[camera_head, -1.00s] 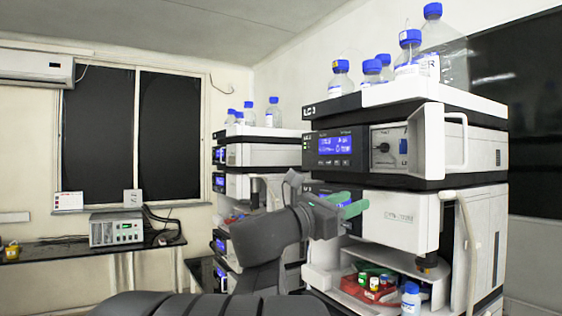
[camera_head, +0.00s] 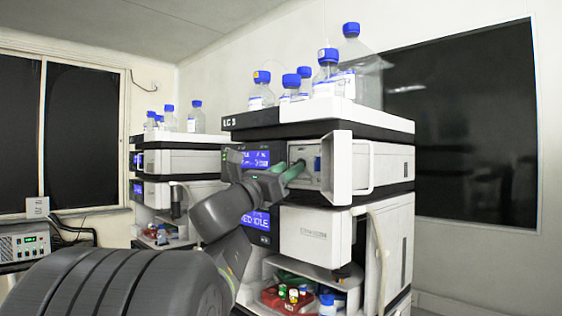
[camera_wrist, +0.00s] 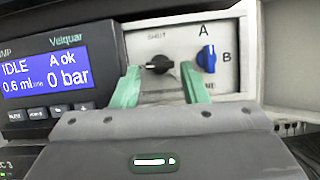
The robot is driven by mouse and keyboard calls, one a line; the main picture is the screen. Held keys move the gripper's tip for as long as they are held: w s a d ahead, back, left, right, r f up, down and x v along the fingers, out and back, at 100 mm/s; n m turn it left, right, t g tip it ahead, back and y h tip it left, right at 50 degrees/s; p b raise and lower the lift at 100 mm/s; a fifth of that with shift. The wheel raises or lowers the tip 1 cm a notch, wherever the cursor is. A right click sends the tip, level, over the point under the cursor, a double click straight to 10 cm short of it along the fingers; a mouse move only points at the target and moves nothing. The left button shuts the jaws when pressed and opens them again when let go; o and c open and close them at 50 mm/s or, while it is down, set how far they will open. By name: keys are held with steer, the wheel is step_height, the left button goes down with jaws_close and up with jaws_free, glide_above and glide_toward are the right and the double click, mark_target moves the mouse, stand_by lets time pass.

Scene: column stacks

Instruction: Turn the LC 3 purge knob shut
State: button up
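The black purge knob (camera_wrist: 159,65) sits on a pale panel of the LC 3 stack (camera_head: 236,122). In the wrist view its bar lies roughly level, with a SHUT mark printed above it. My gripper (camera_wrist: 162,82) is open, its green fingers well apart on either side of the black knob in the picture. I cannot tell whether the tips reach past the knob's face; neither finger appears to touch it. In the head view my gripper (camera_head: 286,172) is up close to the panel and partly covers the knob area.
A blue knob (camera_wrist: 207,59) marked A and B is just right of my right finger. The pump display (camera_wrist: 43,74) reads IDLE, 0 bar. An open white door (camera_head: 338,168) stands out right of the panel. Blue-capped bottles (camera_head: 327,75) stand on top.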

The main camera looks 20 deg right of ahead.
steer(key=shift+x, duration=1.05)
steer(key=c, duration=0.7)
